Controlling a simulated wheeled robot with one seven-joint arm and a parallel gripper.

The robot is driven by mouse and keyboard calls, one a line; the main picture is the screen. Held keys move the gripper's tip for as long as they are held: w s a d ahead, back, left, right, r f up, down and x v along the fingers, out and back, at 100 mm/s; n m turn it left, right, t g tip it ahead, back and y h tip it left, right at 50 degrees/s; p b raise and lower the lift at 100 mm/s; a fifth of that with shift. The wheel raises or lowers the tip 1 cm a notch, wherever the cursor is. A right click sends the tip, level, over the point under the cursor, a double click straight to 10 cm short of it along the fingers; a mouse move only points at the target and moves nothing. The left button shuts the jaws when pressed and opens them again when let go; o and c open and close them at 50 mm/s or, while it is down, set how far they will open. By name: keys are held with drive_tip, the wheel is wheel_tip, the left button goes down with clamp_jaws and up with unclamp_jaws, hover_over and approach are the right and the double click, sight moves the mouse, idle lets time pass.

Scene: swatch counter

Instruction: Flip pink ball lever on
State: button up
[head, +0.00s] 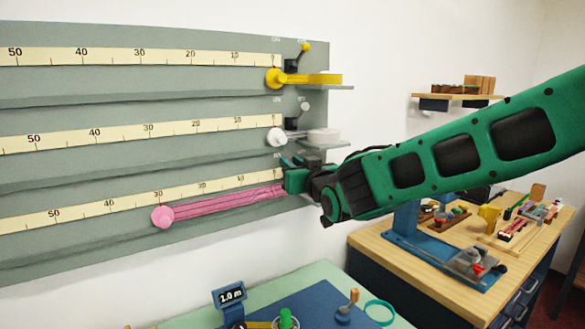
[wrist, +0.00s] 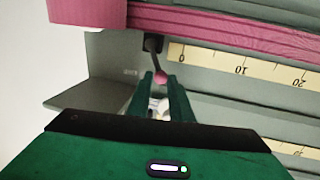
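The pink ball lever shows in the wrist view as a small pink ball (wrist: 161,78) on a dark stem, beside the pink strip (wrist: 235,32). In the head view my arm and gripper hide this lever. My gripper (wrist: 161,82) has its two green fingers a narrow gap apart, one on each side of the ball. I cannot tell whether either finger touches it. In the head view my gripper (head: 290,172) is at the right end of the lowest row, where the pink strip (head: 225,202) stretches left to a pink round end (head: 162,216).
Above are a white-ball lever (head: 305,107) and a yellow-ball lever (head: 306,47), each over its own ruler row on the grey board (head: 120,80). Grey ledges jut out under the rows. A green-topped table (head: 310,275) and a wooden bench (head: 400,262) stand below.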

drive_tip(key=shift+d+f, duration=0.15)
drive_tip(key=shift+d, duration=0.05)
clamp_jaws()
drive_tip(key=shift+s+a+f+n, duration=0.15)
drive_tip(key=shift+f+n, duration=0.1)
drive_tip(key=shift+n, duration=0.35)
drive_tip(key=shift+s+a+f+n, duration=0.1)
drive_tip(key=shift+a+f+n, duration=0.1)
drive_tip(key=shift+n, duration=0.4)
drive_tip(key=o, duration=0.7)
unclamp_jaws()
drive_tip(key=shift+c, duration=0.2)
drive_tip(key=shift+r, duration=0.1)
drive_tip(key=v, duration=1)
drive_tip(key=shift+s+d+f, duration=0.15)
drive_tip(key=shift+s+f, duration=0.1)
drive_tip(key=shift+s, duration=0.05)
